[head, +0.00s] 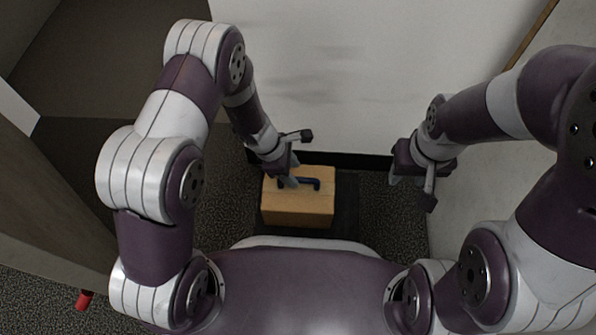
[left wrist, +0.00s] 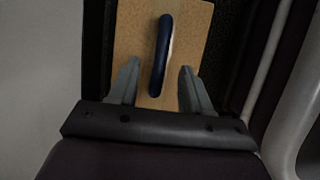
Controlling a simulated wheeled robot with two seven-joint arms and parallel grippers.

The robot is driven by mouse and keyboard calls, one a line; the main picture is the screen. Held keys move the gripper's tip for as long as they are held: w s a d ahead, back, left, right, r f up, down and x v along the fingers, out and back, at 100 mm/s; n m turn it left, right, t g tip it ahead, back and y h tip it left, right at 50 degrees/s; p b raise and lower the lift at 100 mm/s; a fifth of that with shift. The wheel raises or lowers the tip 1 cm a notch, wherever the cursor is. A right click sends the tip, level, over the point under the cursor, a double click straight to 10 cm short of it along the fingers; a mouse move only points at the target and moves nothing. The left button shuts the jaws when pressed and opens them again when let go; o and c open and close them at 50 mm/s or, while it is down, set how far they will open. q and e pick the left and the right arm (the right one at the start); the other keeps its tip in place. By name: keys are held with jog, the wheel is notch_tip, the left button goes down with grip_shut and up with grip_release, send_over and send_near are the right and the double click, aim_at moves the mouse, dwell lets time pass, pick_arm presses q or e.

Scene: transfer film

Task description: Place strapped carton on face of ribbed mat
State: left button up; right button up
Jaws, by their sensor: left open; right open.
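The strapped carton (head: 297,208) is a tan box with a dark blue strap handle (head: 313,184) on its top. It rests on the dark ribbed mat (head: 346,205) on the floor, against the wall. My left gripper (head: 294,181) is open above the carton's top, at the left end of the handle. In the left wrist view my left gripper's fingers (left wrist: 157,88) stand apart on either side of the blue handle (left wrist: 160,55), with the carton top (left wrist: 190,25) behind. My right gripper (head: 410,190) is open and empty, to the right of the carton and apart from it.
A white wall (head: 335,80) with a dark baseboard stands behind the mat. A pale panel stands at the right. A brown cabinet-like surface (head: 50,190) is at the left, with a small red object (head: 85,299) below. Speckled carpet is clear left of the mat.

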pick_arm(q)
jog(key=s+a+r+m+y+p, duration=0.1)
jog(key=s+a+r+m, duration=0.2)
jog(key=r+m, duration=0.3)
jog(key=s+a+r+m+t+y+p, duration=0.1)
jog(key=s+a+r+m+y, duration=0.1)
jog(key=a+r+m, duration=0.4)
jog(key=s+a+r+m+y+p, duration=0.1)
jog(key=s+a+r+m, duration=0.3)
jog(key=r, duration=0.8)
jog(key=shift+s+a+r+m+y, duration=0.2)
jog(key=shift+s+r+m+y, duration=0.3)
jog(key=shift+m, duration=0.7)
pick_arm(e)
notch_tip(320, 180, up, 4)
jog(key=shift+r, duration=0.15)
